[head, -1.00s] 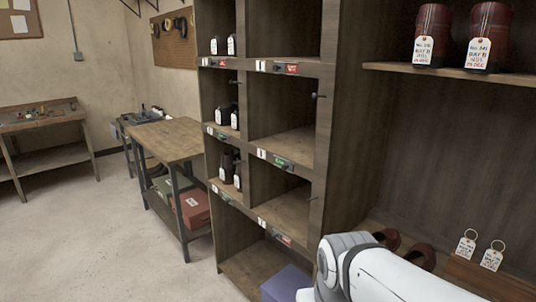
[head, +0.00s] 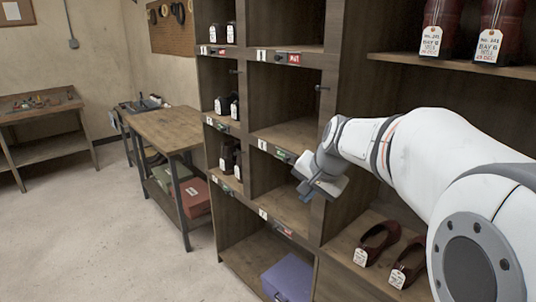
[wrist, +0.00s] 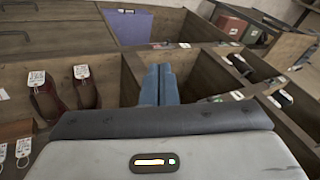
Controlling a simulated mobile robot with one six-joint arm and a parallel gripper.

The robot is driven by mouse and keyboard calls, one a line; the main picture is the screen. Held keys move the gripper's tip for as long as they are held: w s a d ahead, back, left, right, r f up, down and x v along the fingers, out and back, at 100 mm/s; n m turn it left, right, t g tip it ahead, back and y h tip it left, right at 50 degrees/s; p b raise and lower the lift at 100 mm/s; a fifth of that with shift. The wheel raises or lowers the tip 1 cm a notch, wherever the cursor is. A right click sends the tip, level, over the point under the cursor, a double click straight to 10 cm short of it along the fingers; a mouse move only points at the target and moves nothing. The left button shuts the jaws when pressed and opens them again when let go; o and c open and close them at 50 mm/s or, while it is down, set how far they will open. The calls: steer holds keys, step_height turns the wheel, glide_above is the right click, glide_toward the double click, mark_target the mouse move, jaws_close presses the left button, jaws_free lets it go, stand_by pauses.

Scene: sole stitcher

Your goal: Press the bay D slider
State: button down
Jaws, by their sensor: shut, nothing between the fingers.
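Sliders with small plates sit on the shelf edges of the wooden cubby unit. In the middle column are an upper red slider (head: 288,58), a green slider (head: 281,154) and a lower red slider (head: 283,230). The bay letters are too small to read, so I cannot tell which is bay D. My gripper (head: 303,190) is in front of the middle column, just below and right of the green slider. In the wrist view its two blue fingers (wrist: 159,84) are shut together and empty, over an open cubby. A slider strip (wrist: 165,45) shows beyond them.
A purple box (head: 287,278) lies in the bottom cubby. Dark red shoes (head: 376,243) with tags lie at the right, and tagged boots (head: 439,28) stand above. A peg (head: 321,87) juts from the upright. A wooden bench (head: 172,130) stands left; the floor there is clear.

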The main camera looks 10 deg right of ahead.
mark_target(286, 159)
steer(key=w+d+r+m+t, duration=0.1)
steer(key=w+d+r+m, duration=0.1)
steer(key=w, duration=0.7)
steer(key=w+d+r+m+t+y+p, duration=0.1)
steer(key=w+r+m, duration=0.3)
steer(key=w, duration=0.5)
steer(key=shift+d+m+t, duration=0.3)
steer(key=shift+d+t, duration=0.2)
steer(key=shift+d, duration=0.05)
steer(key=p+x, duration=0.2)
steer(key=x, duration=1.2)
